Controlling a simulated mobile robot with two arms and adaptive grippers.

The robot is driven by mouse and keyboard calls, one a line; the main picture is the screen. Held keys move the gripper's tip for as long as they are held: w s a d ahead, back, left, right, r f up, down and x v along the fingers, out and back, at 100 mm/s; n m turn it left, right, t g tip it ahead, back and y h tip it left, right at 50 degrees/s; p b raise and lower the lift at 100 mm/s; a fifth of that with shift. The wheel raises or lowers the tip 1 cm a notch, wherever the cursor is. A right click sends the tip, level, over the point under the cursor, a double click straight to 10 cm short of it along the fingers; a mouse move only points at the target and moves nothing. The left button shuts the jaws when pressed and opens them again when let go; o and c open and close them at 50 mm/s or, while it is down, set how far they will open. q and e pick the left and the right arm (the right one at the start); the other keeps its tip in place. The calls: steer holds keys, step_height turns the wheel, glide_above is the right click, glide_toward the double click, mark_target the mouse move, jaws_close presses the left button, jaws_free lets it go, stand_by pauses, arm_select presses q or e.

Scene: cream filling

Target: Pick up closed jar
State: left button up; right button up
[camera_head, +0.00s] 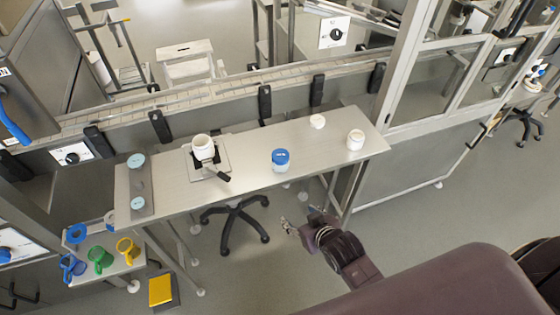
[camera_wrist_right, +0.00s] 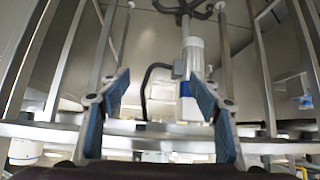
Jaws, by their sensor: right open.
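A white jar with a blue lid (camera_head: 281,160) stands upright near the front edge of the metal table (camera_head: 243,154), closed. A white jar (camera_head: 355,139) stands at the table's right end; whether it is closed is hard to tell. My right gripper (camera_head: 297,226) is in front of and below the table's front edge, apart from the jars. In the right wrist view its blue-padded fingers (camera_wrist_right: 161,97) are spread and nothing touches them. My left gripper is not seen.
A low white round item (camera_head: 317,122) lies at the table's back. A wheeled stool base (camera_head: 236,222) stands beneath the table. The tabletop between the jars is clear.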

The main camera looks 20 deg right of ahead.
mark_target(284, 165)
steer(key=w+r+t, duration=0.1)
steer(key=w+r, duration=0.1)
steer(key=r, duration=0.2)
steer(key=w+r+t, duration=0.1)
steer(key=w+r, duration=0.1)
steer(key=r, duration=0.3)
steer(key=w+r+t, duration=0.2)
steer(key=r, duration=0.3)
steer(key=shift+a+r+y, duration=0.25)
steer(key=shift+a+y, duration=0.15)
steer(key=shift+w+r, duration=0.2)
steer(key=shift+w, duration=0.15)
steer(key=shift+w+a+f, duration=0.1)
steer(key=shift+w, duration=0.3)
steer(key=shift+p+x, duration=0.4)
steer(key=shift+x, duration=0.7)
steer(key=x, duration=0.3)
steer(key=shift+s+f+p, duration=0.1)
steer(key=shift+f+p, duration=0.1)
steer(key=shift+p, duration=0.2)
steer(key=shift+w+a+f, duration=0.15)
steer(key=shift+w+f, duration=0.2)
steer(key=shift+w, duration=0.15)
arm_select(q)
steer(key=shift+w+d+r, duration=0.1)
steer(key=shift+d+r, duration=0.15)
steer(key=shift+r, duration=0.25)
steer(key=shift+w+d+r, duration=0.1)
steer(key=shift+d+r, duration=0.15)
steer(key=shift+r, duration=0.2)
